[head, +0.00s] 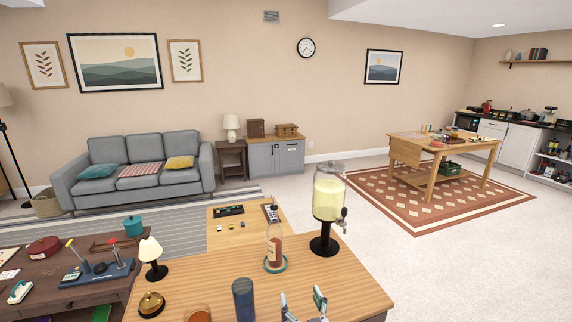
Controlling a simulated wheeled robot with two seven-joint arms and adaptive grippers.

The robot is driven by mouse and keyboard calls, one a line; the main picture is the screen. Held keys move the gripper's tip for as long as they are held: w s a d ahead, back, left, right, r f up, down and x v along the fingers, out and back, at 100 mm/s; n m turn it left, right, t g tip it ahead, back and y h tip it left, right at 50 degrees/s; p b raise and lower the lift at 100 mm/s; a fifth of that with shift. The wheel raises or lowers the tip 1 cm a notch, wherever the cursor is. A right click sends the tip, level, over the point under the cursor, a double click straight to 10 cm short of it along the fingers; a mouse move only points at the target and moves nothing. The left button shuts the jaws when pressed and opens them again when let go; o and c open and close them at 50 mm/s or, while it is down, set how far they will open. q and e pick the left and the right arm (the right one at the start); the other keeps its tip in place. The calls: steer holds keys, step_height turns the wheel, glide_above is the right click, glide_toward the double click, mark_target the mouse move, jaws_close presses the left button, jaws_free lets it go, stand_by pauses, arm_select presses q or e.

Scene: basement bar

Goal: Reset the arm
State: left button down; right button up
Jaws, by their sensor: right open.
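My right gripper (302,299) shows at the bottom edge of the head view, over the near edge of the wooden counter (343,282). Its two fingers are apart, with nothing between them. The rest of the right arm is below the frame. My left arm and gripper are not in view.
On the counter stand a drink dispenser (327,205), a bottle (274,245) on a teal coaster, a blue tumbler (243,300), a brass bell (151,304) and a small lamp (151,257). A dark desk (60,297) adjoins at left. Carpet (450,270) is clear at right.

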steer(key=s+d+f+m+g+h, duration=0.1)
steer(key=s+d+f+g+h, duration=0.1)
steer(key=d+f+g, duration=0.3)
steer(key=s+d+f+m+h, duration=0.1)
steer(key=s+d+f+h, duration=0.15)
steer(key=d, duration=0.45)
steer(key=s+d+f+n+g, duration=0.1)
steer(key=s+d+f+g, duration=0.2)
steer(key=s, duration=0.5)
steer(key=s+d+f+g, duration=0.1)
steer(key=s+d+g, duration=0.2)
steer(key=s+g, duration=0.4)
steer(key=s+d+f, duration=0.1)
steer(key=s+f, duration=0.2)
steer(key=f, duration=2.9)
steer(key=s+d+f, duration=0.3)
steer(key=s+f, duration=0.7)
steer(key=s, duration=0.1)
steer(key=s+d+f+g, duration=0.1)
steer(key=s+d+f, duration=0.2)
steer(key=s+f, duration=0.7)
steer(key=shift+s+f+n, duration=0.3)
steer(key=shift+s, duration=0.2)
